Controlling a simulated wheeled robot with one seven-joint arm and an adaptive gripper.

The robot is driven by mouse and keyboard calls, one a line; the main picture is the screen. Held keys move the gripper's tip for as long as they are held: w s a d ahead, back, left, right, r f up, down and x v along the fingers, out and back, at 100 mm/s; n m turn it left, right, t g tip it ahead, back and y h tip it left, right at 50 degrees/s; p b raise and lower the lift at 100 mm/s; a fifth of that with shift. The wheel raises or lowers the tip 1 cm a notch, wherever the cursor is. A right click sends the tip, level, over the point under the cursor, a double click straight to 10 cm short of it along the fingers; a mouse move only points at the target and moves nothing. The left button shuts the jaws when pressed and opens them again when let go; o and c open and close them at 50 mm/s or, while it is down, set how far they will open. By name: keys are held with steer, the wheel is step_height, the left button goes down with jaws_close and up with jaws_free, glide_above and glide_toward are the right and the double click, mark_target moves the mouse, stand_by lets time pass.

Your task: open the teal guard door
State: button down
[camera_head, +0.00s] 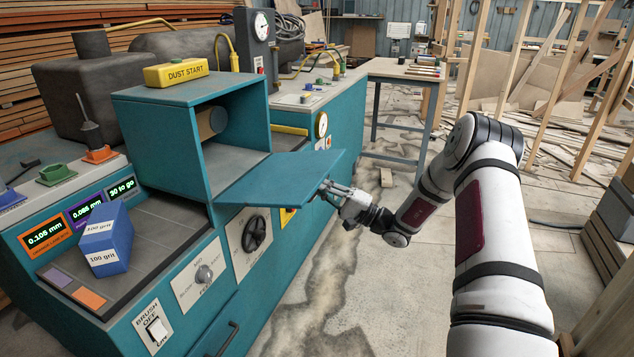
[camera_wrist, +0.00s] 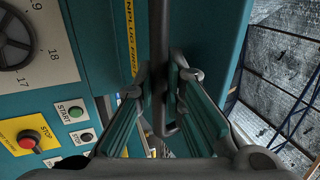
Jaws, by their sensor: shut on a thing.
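The teal guard door (camera_head: 278,178) is swung down from the front of the teal guard box (camera_head: 160,128). It juts out almost flat to the right, and the box's opening is exposed. My gripper (camera_head: 328,186) is at the door's outer edge. In the wrist view, my gripper (camera_wrist: 163,85) has its two fingers on either side of a dark bar handle (camera_wrist: 158,40), shut on it. The door's teal panel (camera_wrist: 205,30) fills the upper middle of that view. The handle is too small to make out in the head view.
A blue block marked 100 grit (camera_head: 108,240) sits on the machine's left top. A handwheel (camera_head: 254,233) and a rocker switch (camera_head: 157,331) are on the front. The wrist view shows start (camera_wrist: 75,112) and red stop (camera_wrist: 27,142) buttons. A worktable (camera_head: 400,70) stands behind; open floor lies right.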

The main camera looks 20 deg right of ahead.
steer(key=shift+d+f, duration=0.1)
steer(key=shift+f, duration=0.3)
steer(key=c, duration=1.9)
jaws_free()
steer(key=shift+c, duration=0.2)
steer(key=v, duration=1.2)
steer(key=shift+c, duration=0.3)
